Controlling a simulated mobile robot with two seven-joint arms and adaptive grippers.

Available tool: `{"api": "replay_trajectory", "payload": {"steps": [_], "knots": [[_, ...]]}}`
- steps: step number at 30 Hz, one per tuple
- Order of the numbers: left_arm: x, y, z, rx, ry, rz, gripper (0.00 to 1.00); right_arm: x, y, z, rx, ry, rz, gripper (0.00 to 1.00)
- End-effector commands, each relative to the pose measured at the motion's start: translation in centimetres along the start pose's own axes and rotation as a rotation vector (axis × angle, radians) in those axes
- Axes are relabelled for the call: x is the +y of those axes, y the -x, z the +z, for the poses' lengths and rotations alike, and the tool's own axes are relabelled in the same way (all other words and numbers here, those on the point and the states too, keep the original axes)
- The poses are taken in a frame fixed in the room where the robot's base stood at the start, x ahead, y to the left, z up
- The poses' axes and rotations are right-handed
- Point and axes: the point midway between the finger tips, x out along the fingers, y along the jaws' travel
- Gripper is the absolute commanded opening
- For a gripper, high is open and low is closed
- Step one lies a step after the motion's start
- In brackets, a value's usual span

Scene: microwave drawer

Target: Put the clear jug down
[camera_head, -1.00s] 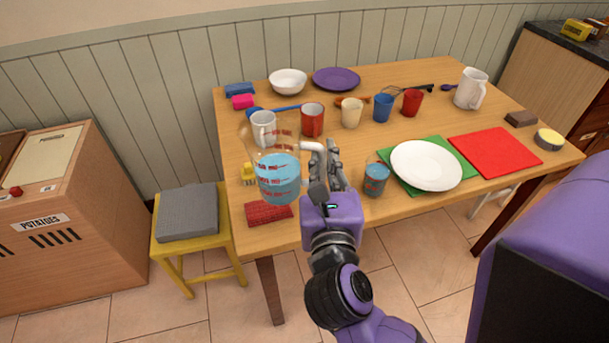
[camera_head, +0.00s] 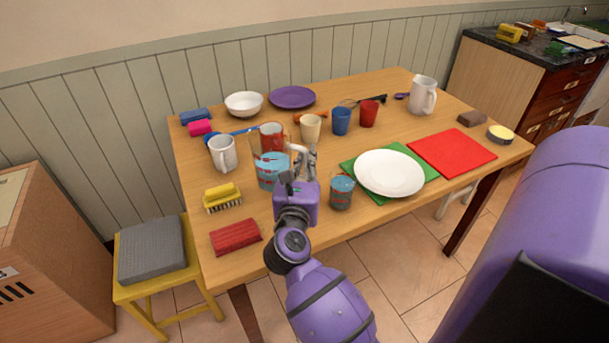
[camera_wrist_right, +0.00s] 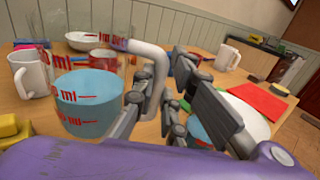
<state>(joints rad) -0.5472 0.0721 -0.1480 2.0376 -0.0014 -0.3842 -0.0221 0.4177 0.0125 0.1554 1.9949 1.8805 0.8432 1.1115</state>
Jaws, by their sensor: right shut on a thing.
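The clear jug (camera_head: 271,172) has red markings, a white handle (camera_wrist_right: 150,62) and blue liquid inside. It looks roughly upright over the left-middle part of the table (camera_head: 300,232); I cannot tell whether its base touches the top. My right gripper (camera_head: 304,160) is shut on the jug's handle, which shows between its fingers in the wrist view. The jug body also shows there (camera_wrist_right: 88,103), left of the fingers. My left gripper is not in view.
A white mug (camera_head: 223,154) stands left of the jug and a red mug (camera_head: 271,132) behind it. A yellow brush (camera_head: 222,198) and red block (camera_head: 235,237) lie front left. A small blue-filled cup (camera_head: 341,192) and white plate (camera_head: 389,172) are to the right.

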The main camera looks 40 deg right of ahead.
Motion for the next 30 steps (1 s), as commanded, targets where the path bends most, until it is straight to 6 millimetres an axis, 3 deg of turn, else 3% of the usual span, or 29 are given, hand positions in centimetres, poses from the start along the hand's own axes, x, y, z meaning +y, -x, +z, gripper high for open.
{"api": "replay_trajectory", "payload": {"steps": [9,15,29,30], "knots": [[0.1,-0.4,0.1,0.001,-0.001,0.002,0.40,0.3,-2.0,-2.2,-0.004,0.000,0.002,0.00],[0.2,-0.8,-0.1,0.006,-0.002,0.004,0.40,0.2,-1.8,-4.8,-0.003,0.001,0.002,0.00],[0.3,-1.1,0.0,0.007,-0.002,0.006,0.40,0.2,-1.8,-5.5,-0.003,-0.003,0.002,0.00],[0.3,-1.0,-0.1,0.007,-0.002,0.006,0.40,0.2,-1.8,-5.6,0.000,-0.001,0.001,0.17]]}}
